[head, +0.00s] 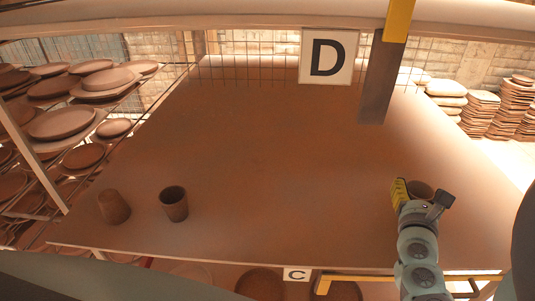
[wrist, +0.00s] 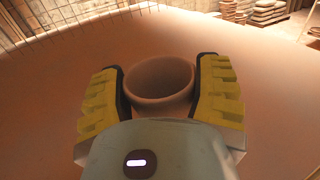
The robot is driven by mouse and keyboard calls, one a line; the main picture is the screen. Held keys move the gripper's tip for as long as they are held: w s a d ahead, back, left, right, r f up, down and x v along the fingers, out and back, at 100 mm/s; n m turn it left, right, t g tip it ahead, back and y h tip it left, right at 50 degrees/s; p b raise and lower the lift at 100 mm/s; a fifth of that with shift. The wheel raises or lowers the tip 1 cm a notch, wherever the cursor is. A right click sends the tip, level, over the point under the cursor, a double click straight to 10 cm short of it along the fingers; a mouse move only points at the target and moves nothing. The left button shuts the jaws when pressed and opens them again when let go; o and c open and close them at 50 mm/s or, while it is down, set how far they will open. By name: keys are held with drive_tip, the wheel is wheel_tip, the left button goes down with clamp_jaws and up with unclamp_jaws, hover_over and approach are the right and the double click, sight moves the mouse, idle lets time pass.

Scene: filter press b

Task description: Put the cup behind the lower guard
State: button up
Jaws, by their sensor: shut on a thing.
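My gripper (head: 420,196) is at the right front of the brown table and is shut on a brown clay cup (head: 421,187). In the wrist view the cup (wrist: 160,78) stands mouth up between the yellow-padded fingers of my gripper (wrist: 160,68). Its lower part is hidden, and I cannot tell whether it touches the table. A wire mesh guard (head: 260,70) runs along the table's far edge, behind a white sign marked D (head: 328,57). I cannot tell whether this mesh is the lower guard.
Two more cups stand at the left front: one upright (head: 174,204), one seemingly upside down (head: 114,207). A grey upright plate with a yellow top (head: 380,80) hangs at the back right. Racks of clay plates (head: 62,123) line the left. The table's middle (head: 270,150) is clear.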

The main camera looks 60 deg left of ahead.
sight(422, 193)
drive_tip(key=shift+w+a+f+b, duration=0.1)
drive_tip(key=shift+w+f+b, duration=0.65)
drive_tip(key=shift+w, duration=0.3)
drive_tip(key=shift+w+a+f+b, duration=0.15)
drive_tip(key=shift+w+f+b, duration=0.6)
drive_tip(key=shift+w, duration=0.35)
drive_tip(key=shift+w+a+f+b, duration=0.1)
drive_tip(key=shift+w+f+b, duration=0.5)
drive_tip(key=shift+w+b, duration=0.35)
drive_tip(key=shift+w+f, duration=0.1)
drive_tip(key=shift+f, duration=0.15)
drive_tip(key=o, duration=1.2)
